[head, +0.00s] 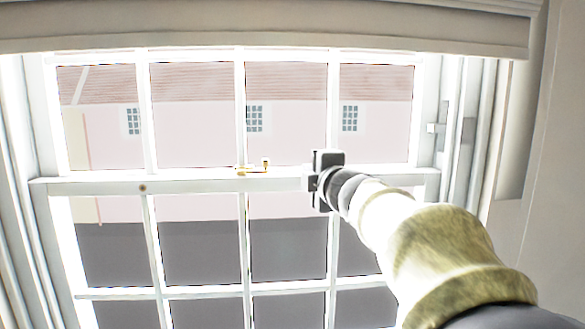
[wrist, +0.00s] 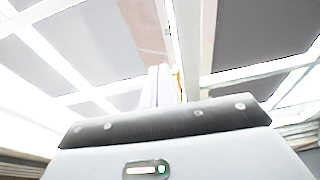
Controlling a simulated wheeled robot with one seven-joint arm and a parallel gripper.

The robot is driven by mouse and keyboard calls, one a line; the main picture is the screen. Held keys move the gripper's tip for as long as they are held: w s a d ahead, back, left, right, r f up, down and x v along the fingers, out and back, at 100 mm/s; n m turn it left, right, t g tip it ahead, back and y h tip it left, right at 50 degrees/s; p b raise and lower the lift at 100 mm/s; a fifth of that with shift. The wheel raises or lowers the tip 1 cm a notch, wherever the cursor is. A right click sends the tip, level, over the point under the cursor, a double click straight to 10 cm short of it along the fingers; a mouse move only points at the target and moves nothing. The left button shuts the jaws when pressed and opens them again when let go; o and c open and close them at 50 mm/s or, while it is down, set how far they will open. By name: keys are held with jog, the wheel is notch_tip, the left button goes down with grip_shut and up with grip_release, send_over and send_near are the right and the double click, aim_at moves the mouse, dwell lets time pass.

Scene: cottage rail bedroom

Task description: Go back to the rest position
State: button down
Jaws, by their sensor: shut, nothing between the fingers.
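My arm reaches up from the lower right in the head view, toward a white sash window (head: 195,185). My gripper (head: 312,180) is in front of the window's middle rail, right of a gold sash latch (head: 252,170). I cannot tell whether it touches the rail. In the wrist view, the two pale fingers of my gripper (wrist: 163,85) are together and hold nothing. A sliver of gold shows just beside them, partly hidden.
A pale blind (head: 270,38) hangs across the window top. The window frame and a pale wall (head: 550,200) are on the right. A small brown knob (head: 142,188) sits on the rail at left. A pink building with a tiled roof shows outside.

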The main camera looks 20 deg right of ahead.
jog(key=shift+s+d+r, duration=0.1)
jog(key=shift+s+d, duration=0.15)
jog(key=shift+s, duration=0.35)
jog(key=shift+s+d+r, duration=0.1)
jog(key=shift+s+d, duration=0.15)
jog(key=shift+s, duration=0.3)
jog(key=s+a+f+m+g+b, duration=0.15)
jog(key=f+m, duration=0.25)
jog(key=f, duration=0.6)
jog(key=a+f+m+g, duration=0.3)
jog(key=f, duration=0.6)
jog(key=s+a+f+m+g+b, duration=0.1)
jog(key=a+f+m+g, duration=0.25)
jog(key=f, duration=0.65)
jog(key=s+a+f+m+g+b, duration=0.1)
jog(key=s+a+f+m+g, duration=0.2)
jog(key=s+f, duration=0.5)
jog(key=s+a+f+m+g+y+b, duration=0.1)
jog(key=s+a+f+m+g, duration=0.2)
jog(key=s+f, duration=0.5)
notch_tip(320, 180, down, 2)
jog(key=shift+a+f+g+y, duration=0.15)
jog(key=shift+a+g+y, duration=0.25)
jog(key=shift+a, duration=0.85)
